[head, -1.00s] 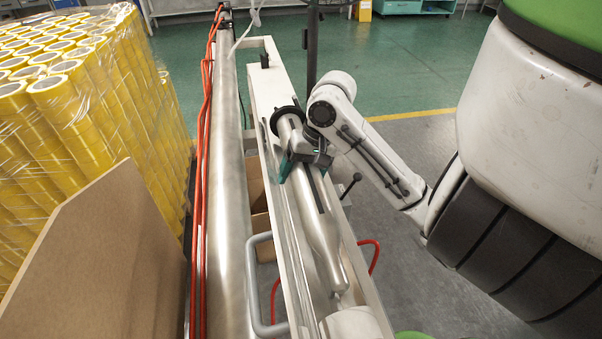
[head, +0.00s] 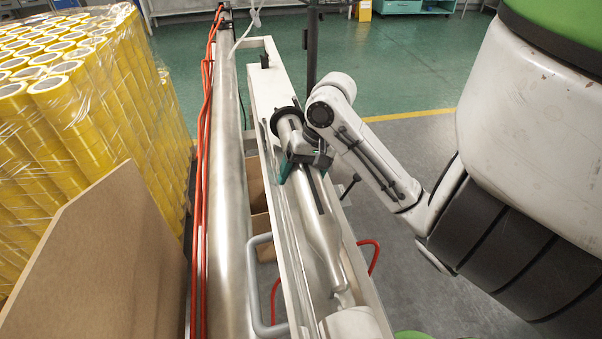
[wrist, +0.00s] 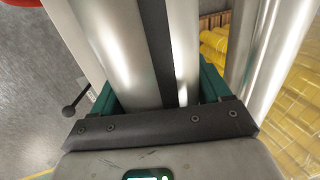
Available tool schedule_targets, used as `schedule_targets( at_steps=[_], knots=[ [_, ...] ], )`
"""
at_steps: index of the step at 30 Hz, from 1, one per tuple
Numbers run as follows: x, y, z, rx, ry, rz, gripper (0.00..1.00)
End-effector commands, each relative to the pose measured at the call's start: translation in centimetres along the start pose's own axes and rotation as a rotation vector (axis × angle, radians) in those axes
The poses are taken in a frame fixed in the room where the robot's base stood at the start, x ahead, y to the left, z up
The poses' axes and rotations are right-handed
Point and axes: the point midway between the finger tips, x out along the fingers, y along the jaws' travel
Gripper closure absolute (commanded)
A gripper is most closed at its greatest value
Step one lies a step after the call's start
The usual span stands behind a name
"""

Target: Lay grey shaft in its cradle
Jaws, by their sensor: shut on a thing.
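The grey shaft (head: 320,222) is a shiny metal cylinder with a dark strip along it and a narrowed near end. It lies lengthwise over the white machine frame (head: 262,92). My gripper (head: 303,168) is shut around the shaft towards its far end, beside a black ring (head: 285,117). In the wrist view, the green fingers of my gripper (wrist: 160,88) sit on both sides of the shaft (wrist: 105,40). I cannot clearly make out the cradle, or whether the shaft touches its supports.
A long metal roller (head: 230,200) with red hoses (head: 203,180) runs parallel on the left. A grey handle (head: 256,290) bends out beside the frame. Wrapped yellow tape rolls (head: 80,120) and a brown board (head: 110,265) stand further left. The floor right of the frame is open.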

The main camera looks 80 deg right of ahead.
Motion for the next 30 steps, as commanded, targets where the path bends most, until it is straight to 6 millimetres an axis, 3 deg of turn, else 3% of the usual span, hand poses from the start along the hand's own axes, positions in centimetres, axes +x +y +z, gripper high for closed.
schedule_targets(
  at_steps=[30],
  knots=[
    [0.67,0.19,-0.01,0.001,0.003,-0.002,0.78]
  ],
)
